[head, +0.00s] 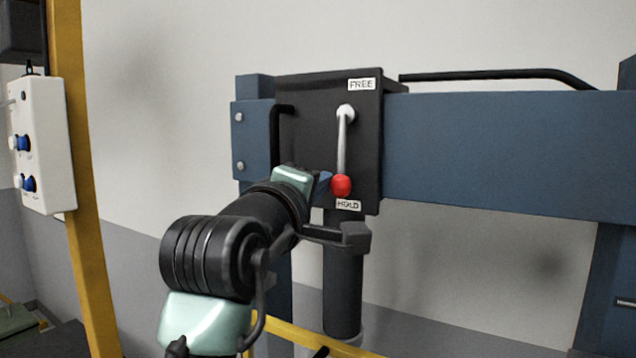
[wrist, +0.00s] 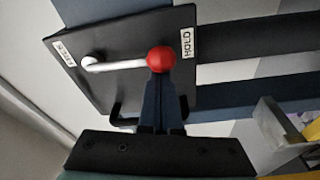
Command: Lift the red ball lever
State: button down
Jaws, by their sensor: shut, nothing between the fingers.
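The red ball (head: 341,186) is on the end of a pale metal lever (head: 342,145). The lever hangs down from its pivot on a black panel (head: 312,120), with the ball just above the HOLD label (head: 348,204). The FREE label (head: 362,84) is at the top. My gripper (head: 326,180) is at the ball's left side, its fingers shut with nothing between them. In the wrist view the shut fingers (wrist: 158,95) reach up to the red ball (wrist: 161,59), tips at or very near it; I cannot tell whether they touch.
The panel is fixed to a blue beam (head: 490,150). A black bent handle (head: 281,130) stands at the panel's left side. A black cylinder (head: 343,290) is below the panel. A yellow post (head: 82,180) with a white control box (head: 42,145) stands at the left.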

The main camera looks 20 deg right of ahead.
aim_at(378, 172)
jog(key=shift+s+d, duration=0.1)
jog(key=shift+s, duration=0.05)
jog(key=shift+s+d+p, duration=0.3)
jog(key=shift+s+d, duration=0.5)
jog(key=shift+s, duration=0.15)
jog(key=shift+s+d+r+p, duration=0.2)
jog(key=shift+s+d+p, duration=0.2)
jog(key=shift+s, duration=0.2)
jog(key=shift+s+d+r+p, duration=0.2)
jog(key=shift+s+d+p, duration=0.05)
jog(key=shift+s+d, duration=0.25)
jog(key=shift+s+d+r+p, duration=0.7)
jog(key=shift+s+p, duration=0.2)
jog(key=shift+s, duration=0.05)
jog(key=shift+s+d+r+p, duration=0.25)
jog(key=shift+s+r+p, duration=0.15)
jog(key=shift+r, duration=0.1)
jog(key=shift+s+d+r+p, duration=0.25)
jog(key=shift+s+r+p, duration=0.1)
jog(key=shift+r+p, duration=0.1)
